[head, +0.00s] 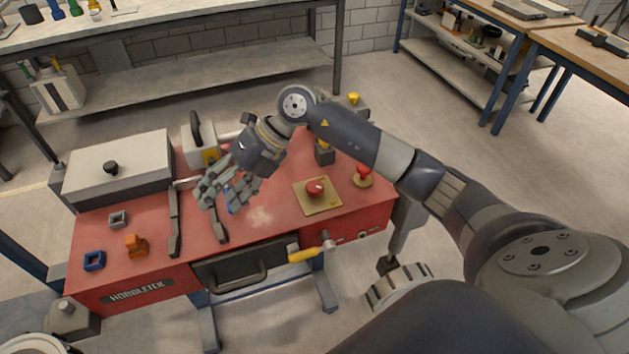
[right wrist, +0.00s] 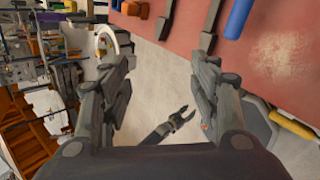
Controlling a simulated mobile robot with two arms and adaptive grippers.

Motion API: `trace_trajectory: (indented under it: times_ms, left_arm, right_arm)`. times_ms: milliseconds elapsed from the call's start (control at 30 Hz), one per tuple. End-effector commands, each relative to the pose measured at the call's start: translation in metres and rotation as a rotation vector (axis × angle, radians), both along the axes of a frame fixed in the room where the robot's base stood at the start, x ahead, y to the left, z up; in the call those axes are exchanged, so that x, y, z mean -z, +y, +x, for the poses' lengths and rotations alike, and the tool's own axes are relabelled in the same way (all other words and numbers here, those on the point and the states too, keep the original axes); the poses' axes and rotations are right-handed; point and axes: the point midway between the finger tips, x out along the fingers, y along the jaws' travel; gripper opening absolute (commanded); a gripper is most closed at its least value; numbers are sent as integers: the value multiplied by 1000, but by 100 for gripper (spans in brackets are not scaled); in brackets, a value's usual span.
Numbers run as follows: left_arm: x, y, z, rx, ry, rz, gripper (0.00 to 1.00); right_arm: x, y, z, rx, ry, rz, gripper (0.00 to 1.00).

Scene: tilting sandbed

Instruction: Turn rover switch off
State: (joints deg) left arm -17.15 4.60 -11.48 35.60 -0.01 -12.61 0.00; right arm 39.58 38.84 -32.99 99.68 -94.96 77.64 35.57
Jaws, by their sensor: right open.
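Two red controls on the red bench could be the rover switch; I cannot tell which. One is a red knob (head: 315,188) on a square tan plate (head: 318,205). The other is a red mushroom-shaped button (head: 363,171) on a round yellow base, to its right. My right gripper (head: 218,192) is open and empty over the left-middle of the bench, left of both controls. Its spread fingers show in the right wrist view (right wrist: 153,55). A dark gripper, seemingly my left (right wrist: 182,118), shows there over the floor with fingers apart; it is not in the head view.
The red bench (head: 150,262) carries a grey lidded box (head: 118,168), dark bars (head: 175,225), a blue part (head: 237,202), an orange fixture (head: 136,245) and a blue block (head: 94,260). A yellow crank handle (head: 304,255) sticks out in front. My right arm crosses above the bench's right side.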

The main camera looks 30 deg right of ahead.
Motion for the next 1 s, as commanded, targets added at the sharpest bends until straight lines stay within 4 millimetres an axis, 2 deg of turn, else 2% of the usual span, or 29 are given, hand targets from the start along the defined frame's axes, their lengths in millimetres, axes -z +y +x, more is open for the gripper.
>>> trace_trajectory:
  times_ms: [33, 133, 200, 300, 400, 533, 667, 1000]
  left_arm:
    - [0, 0, 0, 0, 0, 0, 40]
    - [0, 0, 0, 0, -1, 0, 40]
    - [0, 0, 0, -1, -1, 1, 40]
    - [0, 0, 0, -1, -1, 1, 40]
    - [0, 0, 0, -1, 0, 1, 40]
    - [-2, 1, 0, -1, 0, 1, 40]
    - [-6, 1, 0, -1, 0, 1, 40]
    - [-20, 1, 0, -1, 1, 1, 40]
  right_arm:
    - [5, -34, 7, 20, 22, -134, 56]
    - [12, -98, 11, 74, 90, -373, 56]
    - [8, -139, 12, 124, 137, -508, 56]
    - [0, -183, 8, 189, 196, -649, 56]
    - [-7, -208, 4, 232, 234, -728, 56]
    - [-6, -218, 1, 249, 255, -762, 56]
    - [10, -218, 0, 247, 257, -762, 56]
    - [73, -217, -1, 245, 257, -760, 56]
